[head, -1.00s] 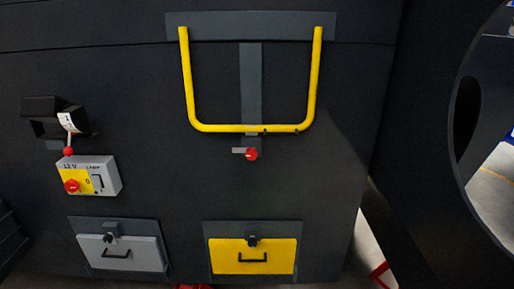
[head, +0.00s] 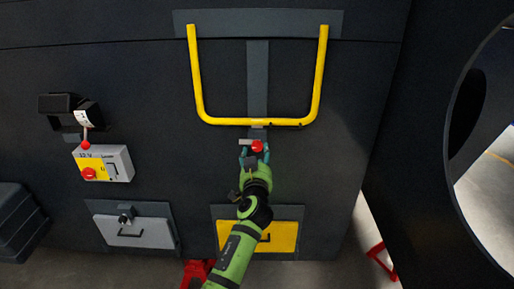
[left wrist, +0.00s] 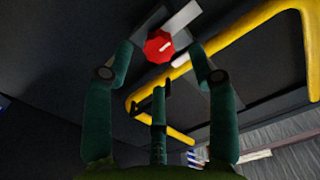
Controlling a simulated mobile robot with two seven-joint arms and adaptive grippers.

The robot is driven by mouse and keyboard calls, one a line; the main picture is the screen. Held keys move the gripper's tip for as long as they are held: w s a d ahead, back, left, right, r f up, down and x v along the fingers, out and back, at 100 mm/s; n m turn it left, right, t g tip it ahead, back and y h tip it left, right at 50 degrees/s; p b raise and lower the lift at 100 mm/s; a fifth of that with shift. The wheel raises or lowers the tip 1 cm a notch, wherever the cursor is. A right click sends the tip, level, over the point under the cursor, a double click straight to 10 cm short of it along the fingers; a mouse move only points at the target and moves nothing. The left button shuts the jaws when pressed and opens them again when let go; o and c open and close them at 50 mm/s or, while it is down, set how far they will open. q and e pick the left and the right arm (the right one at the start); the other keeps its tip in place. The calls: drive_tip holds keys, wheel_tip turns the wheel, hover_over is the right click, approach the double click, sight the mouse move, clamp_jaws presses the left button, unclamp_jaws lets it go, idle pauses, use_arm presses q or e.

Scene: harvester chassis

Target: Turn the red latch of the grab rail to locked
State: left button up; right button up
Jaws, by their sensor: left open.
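The red latch (head: 257,146) sits just below the bottom bar of the yellow grab rail (head: 262,122) on the dark chassis panel. In the left wrist view the latch's red knob (left wrist: 159,46) has a pale mark on it, and a grey bar (left wrist: 182,18) lies beside it. The grab rail also shows there (left wrist: 236,41). My left gripper (head: 254,157) is at the latch, with its fingers apart on either side of the knob. In the left wrist view the open left gripper (left wrist: 160,62) shows no clear contact with the knob. My right gripper is not in view.
A grey drawer (head: 131,231) and a yellow drawer (head: 286,237) are below, the yellow one partly behind my left arm. A switch box (head: 118,162) and a lever with a red ball (head: 86,145) are at left. A round opening (head: 466,110) is at right.

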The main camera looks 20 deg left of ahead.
sight(257, 147)
use_arm(q)
drive_tip(key=shift+x, duration=1.7)
drive_tip(key=shift+c, duration=0.4)
drive_tip(key=c, duration=1.1)
